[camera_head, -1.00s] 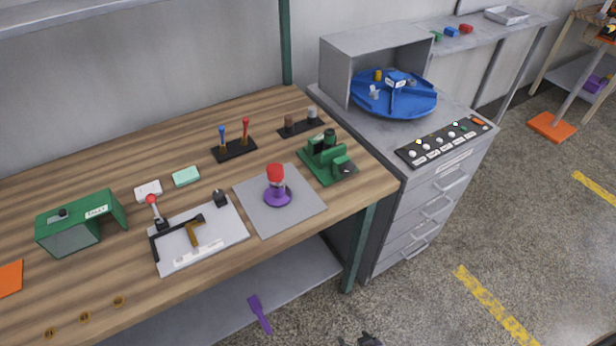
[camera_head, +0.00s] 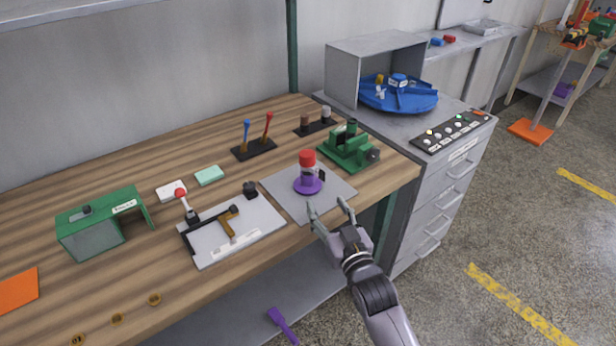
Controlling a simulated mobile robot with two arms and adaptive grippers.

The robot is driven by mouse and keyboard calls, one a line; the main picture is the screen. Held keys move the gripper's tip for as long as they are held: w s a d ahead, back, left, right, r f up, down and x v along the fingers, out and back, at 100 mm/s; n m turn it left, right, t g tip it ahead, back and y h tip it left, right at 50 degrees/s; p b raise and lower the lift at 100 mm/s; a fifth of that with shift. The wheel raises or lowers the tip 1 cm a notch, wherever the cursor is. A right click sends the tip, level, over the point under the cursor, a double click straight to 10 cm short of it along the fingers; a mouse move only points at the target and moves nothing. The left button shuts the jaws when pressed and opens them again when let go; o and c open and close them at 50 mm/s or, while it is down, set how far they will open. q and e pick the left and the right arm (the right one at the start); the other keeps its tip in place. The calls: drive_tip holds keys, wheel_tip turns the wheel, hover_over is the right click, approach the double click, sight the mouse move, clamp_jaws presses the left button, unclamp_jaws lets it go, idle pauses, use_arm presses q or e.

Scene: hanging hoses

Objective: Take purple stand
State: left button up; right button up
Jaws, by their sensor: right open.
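The purple stand (camera_head: 308,184) is a small round base on a grey mat (camera_head: 290,203) near the right end of the wooden workbench. A piece with a red cap (camera_head: 307,158) and a pale body stands upright on it. My right gripper (camera_head: 331,210) is open and empty at the mat's front edge, in front of the stand and apart from it. Its fingers point toward the stand. My left gripper is not in view.
A green fixture (camera_head: 350,149) stands behind the stand to the right. A white board with a red-knobbed lever (camera_head: 232,233) lies to its left. A black holder with blue and red sticks (camera_head: 254,149) is behind. A drawer cabinet (camera_head: 436,215) adjoins the bench.

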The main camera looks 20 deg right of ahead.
sight(310, 180)
drive_tip(key=w, duration=1.1)
drive_tip(key=shift+a+f, duration=0.25)
drive_tip(key=shift+a, duration=0.15)
drive_tip(key=shift+s, duration=0.1)
drive_tip(key=shift+c, duration=0.6)
clamp_jaws()
